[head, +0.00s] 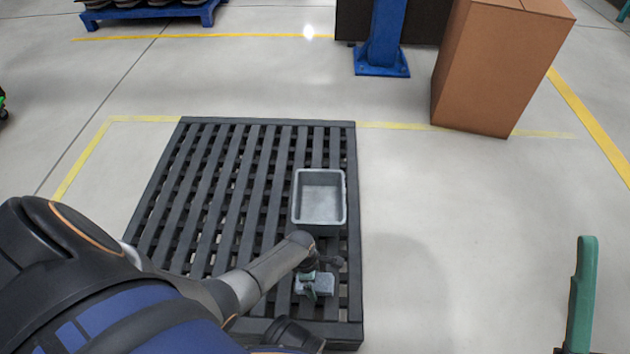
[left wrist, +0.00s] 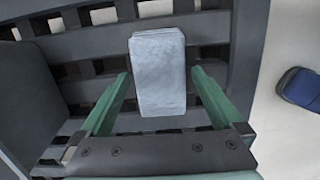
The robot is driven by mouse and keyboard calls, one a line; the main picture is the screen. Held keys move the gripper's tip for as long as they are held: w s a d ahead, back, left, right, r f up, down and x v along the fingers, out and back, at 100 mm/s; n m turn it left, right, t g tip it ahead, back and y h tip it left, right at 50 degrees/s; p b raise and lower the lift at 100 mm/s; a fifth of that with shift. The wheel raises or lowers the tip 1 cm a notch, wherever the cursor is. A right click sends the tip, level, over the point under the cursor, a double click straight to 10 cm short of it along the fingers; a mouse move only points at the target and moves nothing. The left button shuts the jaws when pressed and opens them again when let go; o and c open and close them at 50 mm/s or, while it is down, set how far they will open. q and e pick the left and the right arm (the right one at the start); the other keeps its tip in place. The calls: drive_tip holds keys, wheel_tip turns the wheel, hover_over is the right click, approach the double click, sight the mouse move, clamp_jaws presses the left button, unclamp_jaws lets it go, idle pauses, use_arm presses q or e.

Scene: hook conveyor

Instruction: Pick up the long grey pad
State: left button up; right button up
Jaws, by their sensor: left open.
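The long grey pad (head: 322,284) lies on the black slatted pallet, near its front right corner in the head view. In the left wrist view the pad (left wrist: 158,70) is a pale grey, worn block that lies lengthwise between my fingers. My left gripper (head: 311,283) is over the pad and partly hides it. In the left wrist view my left gripper (left wrist: 159,76) is open, with one green finger on each side of the pad and a gap to both. A green upright part (head: 583,295) at the lower right may be a finger of my right gripper.
An empty grey bin (head: 320,197) stands on the pallet (head: 215,190) just beyond the pad. A large cardboard box (head: 497,65) and a blue post (head: 384,38) stand behind. The floor right of the pallet is clear.

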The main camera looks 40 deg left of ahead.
use_arm(q)
drive_tip(key=shift+f, duration=0.1)
drive_tip(key=c, duration=1.2)
drive_tip(key=shift+c, duration=0.2)
